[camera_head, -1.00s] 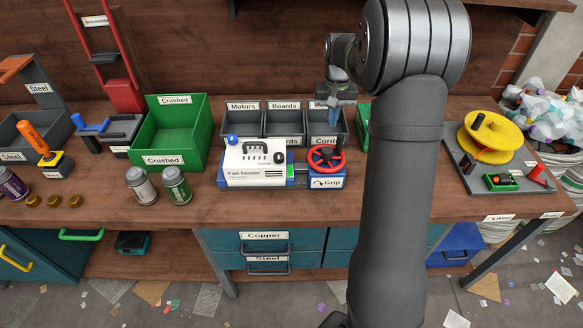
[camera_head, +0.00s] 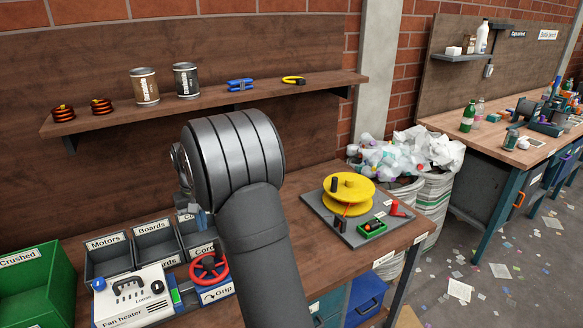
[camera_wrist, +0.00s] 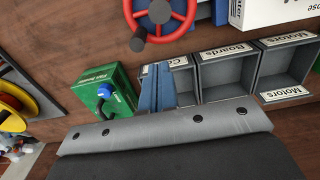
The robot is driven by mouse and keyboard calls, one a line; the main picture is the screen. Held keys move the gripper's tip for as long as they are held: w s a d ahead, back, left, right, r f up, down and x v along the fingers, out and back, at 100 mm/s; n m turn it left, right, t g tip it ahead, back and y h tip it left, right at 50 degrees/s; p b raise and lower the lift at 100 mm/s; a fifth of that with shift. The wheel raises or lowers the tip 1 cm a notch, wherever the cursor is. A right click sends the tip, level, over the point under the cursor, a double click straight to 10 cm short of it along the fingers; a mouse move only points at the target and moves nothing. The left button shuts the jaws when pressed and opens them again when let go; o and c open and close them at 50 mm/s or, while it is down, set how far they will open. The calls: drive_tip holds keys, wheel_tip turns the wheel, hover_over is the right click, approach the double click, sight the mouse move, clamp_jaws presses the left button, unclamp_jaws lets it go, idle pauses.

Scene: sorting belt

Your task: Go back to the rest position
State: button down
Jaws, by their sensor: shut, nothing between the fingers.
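My gripper shows in the wrist view (camera_wrist: 157,86) as two blue fingers close together, with nothing between them. They point over the end of the row of grey bins, near the Cords bin. In the head view only a small blue part of the gripper (camera_head: 199,218) shows beside my large grey arm joint, above the bins. My arm hides the rest of it.
Below the gripper are grey bins labelled Motors (camera_head: 108,262) and Boards, the fan heater (camera_head: 132,297) and a red handwheel (camera_head: 209,269). A green box (camera_wrist: 106,92) stands beside the bins. A yellow reel (camera_head: 349,193) sits to the right. A shelf (camera_head: 215,103) runs above.

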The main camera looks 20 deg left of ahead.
wheel_tip(320, 180, down, 7)
drive_tip(key=shift+d, duration=0.1)
drive_tip(key=shift+w+r, duration=0.1)
drive_tip(key=shift+r, duration=0.05)
idle(0.6)
